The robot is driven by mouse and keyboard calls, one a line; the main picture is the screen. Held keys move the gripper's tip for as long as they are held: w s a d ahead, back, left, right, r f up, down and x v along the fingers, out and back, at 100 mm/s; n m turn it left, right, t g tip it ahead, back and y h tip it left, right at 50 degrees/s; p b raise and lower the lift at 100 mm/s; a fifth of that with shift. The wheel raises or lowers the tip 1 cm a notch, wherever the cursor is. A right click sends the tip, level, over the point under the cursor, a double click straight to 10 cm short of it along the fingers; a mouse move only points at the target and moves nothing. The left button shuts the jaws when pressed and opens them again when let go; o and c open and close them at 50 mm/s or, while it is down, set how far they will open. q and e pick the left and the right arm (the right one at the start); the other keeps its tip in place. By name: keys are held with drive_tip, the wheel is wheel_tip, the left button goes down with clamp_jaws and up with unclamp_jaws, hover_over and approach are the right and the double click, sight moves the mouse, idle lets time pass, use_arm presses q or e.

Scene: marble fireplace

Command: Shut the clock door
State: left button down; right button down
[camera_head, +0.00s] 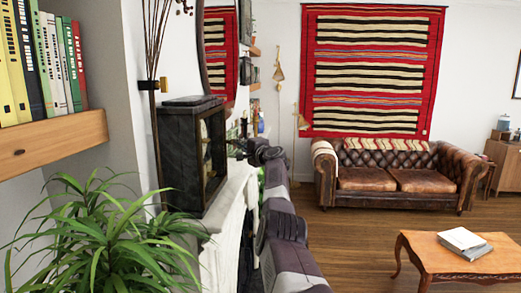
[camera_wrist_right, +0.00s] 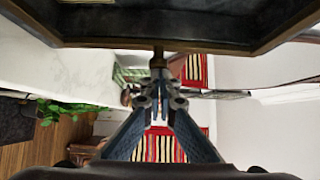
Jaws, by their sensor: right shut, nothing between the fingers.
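The clock (camera_head: 180,148) is a dark stone box standing on the white mantel at the left of the head view. Its front, with a brown-framed clock door (camera_head: 206,182), faces right; I cannot tell exactly how far the door stands from the body. In the right wrist view a dark, brass-edged part of the clock (camera_wrist_right: 165,28) fills the top, with a small brown knob (camera_wrist_right: 158,60) at its edge. My right gripper (camera_head: 240,148) is shut and empty, in front of the clock; its fingertips (camera_wrist_right: 160,80) appear close to the knob. Contact is unclear. My left gripper is out of view.
The white mantel (camera_head: 236,190) runs beneath the clock. A leafy plant (camera_head: 110,240) and a wooden bookshelf (camera_head: 55,140) crowd the near left. A leather sofa (camera_head: 400,180) and low table (camera_head: 455,255) are farther right, with open floor between.

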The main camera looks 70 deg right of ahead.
drive_tip(key=shift+a+f, duration=0.1)
drive_tip(key=v, duration=1.2)
idle(0.4)
